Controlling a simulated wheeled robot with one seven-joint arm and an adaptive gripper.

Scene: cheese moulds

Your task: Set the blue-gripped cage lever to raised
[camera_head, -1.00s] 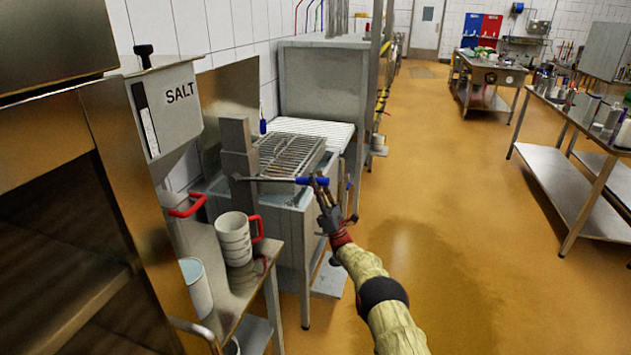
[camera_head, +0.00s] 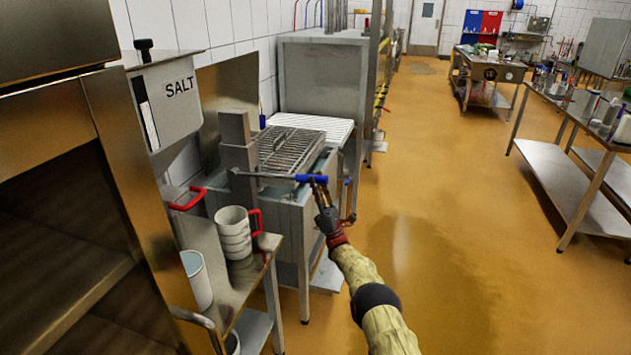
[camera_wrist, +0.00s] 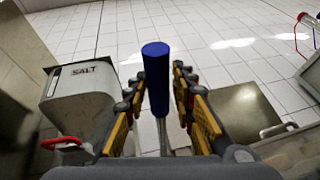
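The cage lever is a thin metal rod (camera_head: 262,175) with a blue grip (camera_head: 310,179) at its right end. It reaches out roughly level from a grey upright post (camera_head: 236,150) beside the cage-like rack (camera_head: 290,150). My gripper (camera_head: 322,190) is at the blue grip, coming from the front right. The rod's far end is hidden behind my gripper's palm there.
A SALT bin (camera_head: 178,100) hangs at the left. Open floor (camera_head: 450,230) lies to the right.

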